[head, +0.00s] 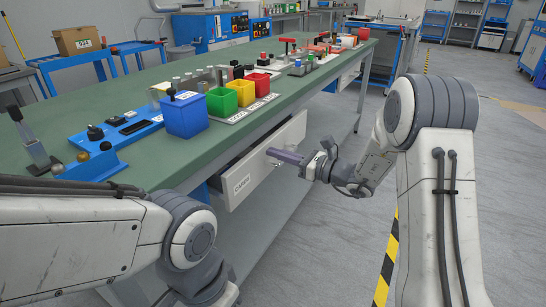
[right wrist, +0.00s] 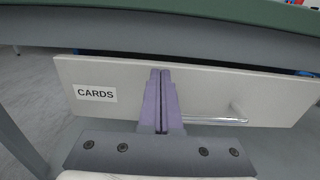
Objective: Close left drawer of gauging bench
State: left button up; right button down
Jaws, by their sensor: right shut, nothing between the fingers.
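The drawer (head: 240,176) of the green-topped gauging bench (head: 140,168) has a pale front with a label reading CARDS. It stands out from the bench, with a dark gap above its front in the right wrist view (right wrist: 270,90). A metal bar handle (right wrist: 225,121) is on the front. My right gripper (head: 272,152) is shut and empty, its purple fingers pointing at the drawer front. In the right wrist view the fingertips (right wrist: 160,72) overlap the front's upper middle, left of the handle; I cannot tell whether they touch. My left gripper is out of view.
A blue bin (head: 184,116), a green bin (head: 222,101) and a yellow bin (head: 242,92) stand on the bench top near its edge. A blue fixture (head: 115,135) lies to their left. The floor right of the bench is clear.

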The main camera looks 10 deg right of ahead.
jog(key=shift+w+a, duration=0.4)
jog(key=shift+a, duration=0.15)
